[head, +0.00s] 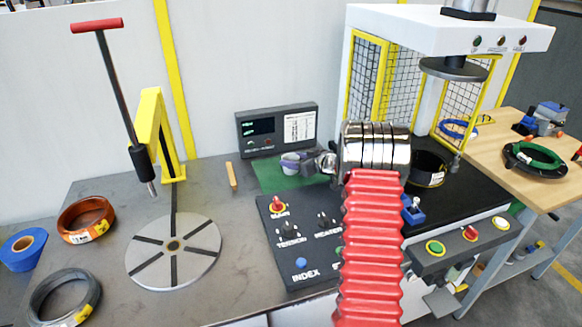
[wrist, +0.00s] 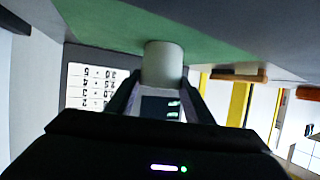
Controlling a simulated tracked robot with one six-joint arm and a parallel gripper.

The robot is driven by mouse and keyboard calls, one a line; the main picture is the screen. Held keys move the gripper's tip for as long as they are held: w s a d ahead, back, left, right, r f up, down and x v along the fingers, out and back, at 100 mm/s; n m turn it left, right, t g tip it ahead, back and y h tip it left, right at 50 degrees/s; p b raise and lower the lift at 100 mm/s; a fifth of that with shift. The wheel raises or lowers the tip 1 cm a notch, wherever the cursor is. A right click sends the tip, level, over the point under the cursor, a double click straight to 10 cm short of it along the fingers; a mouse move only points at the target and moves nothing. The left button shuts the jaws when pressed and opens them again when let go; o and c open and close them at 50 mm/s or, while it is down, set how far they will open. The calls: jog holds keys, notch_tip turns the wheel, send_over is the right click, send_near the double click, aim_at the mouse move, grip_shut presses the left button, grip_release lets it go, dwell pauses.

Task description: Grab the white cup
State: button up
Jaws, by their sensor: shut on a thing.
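The white cup (wrist: 162,66) is between the fingers of my gripper (wrist: 161,92) in the wrist view, and the fingers are shut on it. In the head view the cup (head: 289,160) shows as a small pale shape at the tip of my gripper (head: 298,162), partly hidden by the fingers. It is over or on the green mat (head: 266,176), in front of the dark display box. I cannot tell whether the cup touches the mat.
The display box (head: 277,130) stands just behind the cup. The black control panel (head: 300,235) with knobs is in front. A round slotted plate (head: 173,251), a copper coil (head: 86,219) and a wooden stick (head: 231,176) lie to the left. The press (head: 447,30) stands at right.

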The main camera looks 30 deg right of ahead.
aim_at(294, 173)
jog(key=c, duration=0.3)
notch_tip(294, 173, up, 10)
dwell(0.7)
dwell(0.6)
